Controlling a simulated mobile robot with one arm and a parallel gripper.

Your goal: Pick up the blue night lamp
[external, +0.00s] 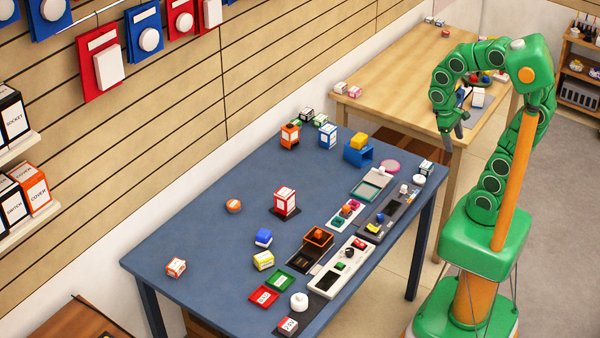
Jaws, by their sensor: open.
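A small blue rounded object with a pale lower part (263,237), which looks like the blue night lamp, sits on the blue table (190,240) left of the middle. Nothing covers it. My gripper (456,133) is open and points downward at the upper right, in front of the wooden table's near end. It is far from the blue object, and nothing shows between its fingers.
A yellow block (263,260) stands just below the blue object, and a red-and-white box (285,201) stands up and right. Trays and parts (340,265) crowd the table's right side. The left table surface is mostly clear. A wooden table (400,75) stands behind.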

